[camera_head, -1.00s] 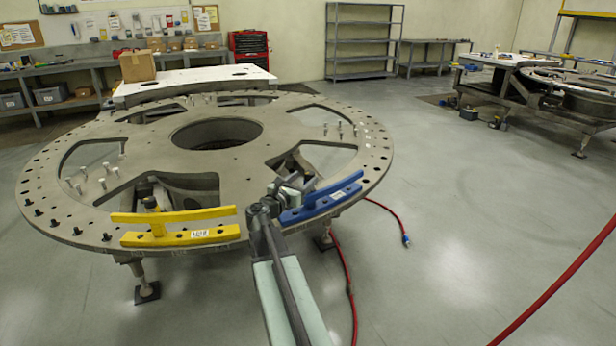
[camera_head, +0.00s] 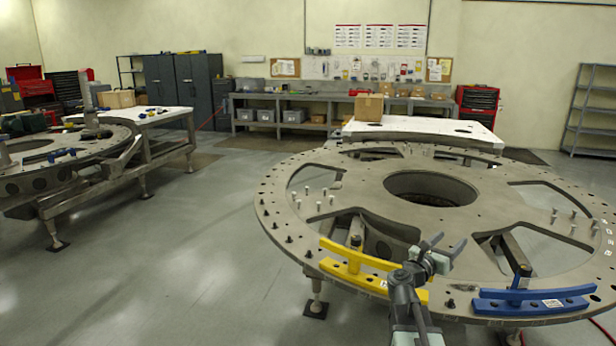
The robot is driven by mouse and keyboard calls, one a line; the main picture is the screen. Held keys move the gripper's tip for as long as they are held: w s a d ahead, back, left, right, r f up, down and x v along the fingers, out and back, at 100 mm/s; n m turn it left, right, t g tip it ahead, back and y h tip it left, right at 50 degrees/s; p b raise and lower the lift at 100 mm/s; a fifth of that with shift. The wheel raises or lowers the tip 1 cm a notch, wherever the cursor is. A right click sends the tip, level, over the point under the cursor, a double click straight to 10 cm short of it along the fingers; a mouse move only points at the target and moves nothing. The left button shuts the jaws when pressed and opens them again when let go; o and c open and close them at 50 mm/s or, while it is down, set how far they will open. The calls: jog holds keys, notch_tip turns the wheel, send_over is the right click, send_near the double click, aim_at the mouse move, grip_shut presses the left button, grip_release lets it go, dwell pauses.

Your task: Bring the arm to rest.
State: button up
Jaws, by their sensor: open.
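My gripper (camera_head: 446,243) is open and empty, its two fingers spread apart at the end of my arm. It shows over the front of the round grey turret plate (camera_head: 370,190), between the yellow handle block (camera_head: 360,275) and the blue handle block (camera_head: 530,302). My arm hides part of the yellow block's right end. The blue block lies to the right of my gripper, apart from it in the picture. Both blocks sit on the plate's front rim. I cannot tell the gripper's exact height above the plate.
Several upright pins (camera_head: 322,200) and dark bolts stand on the plate. A white table (camera_head: 425,133) with a cardboard box (camera_head: 368,107) is behind it. Another round fixture (camera_head: 60,155) stands at the left. The floor (camera_head: 190,265) between them is clear.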

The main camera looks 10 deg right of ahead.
jog(key=w+a+r+n+t+y+p, duration=0.1)
jog(key=w+a+r+n+t+y, duration=0.15)
jog(key=w+a+n, duration=0.35)
jog(key=w+a+r+n+t+y, duration=0.1)
jog(key=a+n+t+y, duration=0.3)
jog(key=a, duration=0.3)
jog(key=w+a+f+n+g+y+p, duration=0.1)
jog(key=a+f+n+y, duration=0.2)
jog(key=a+n+y, duration=0.5)
jog(key=w+a+f+n+y+p, duration=0.1)
jog(key=a+f+n+y, duration=0.3)
jog(key=a+n, duration=0.7)
jog(key=s+a+f+n+g, duration=0.3)
jog(key=s+f+n+g, duration=0.25)
jog(key=f, duration=0.25)
jog(key=s+a+f+n+g, duration=0.2)
jog(key=s+f+n+g, duration=0.3)
jog(key=s+f, duration=0.2)
jog(key=s+d+f+n+g+h, duration=0.1)
jog(key=s+d+n+g, duration=0.1)
jog(key=s, duration=0.4)
jog(key=s+d+f+n+g+h, duration=0.1)
jog(key=s+d+f+n+g, duration=0.1)
jog(key=s, duration=0.4)
jog(key=shift+s+f+n+g+p, duration=0.2)
jog(key=shift+f+n+g+p, duration=0.1)
jog(key=shift+n+g, duration=0.65)
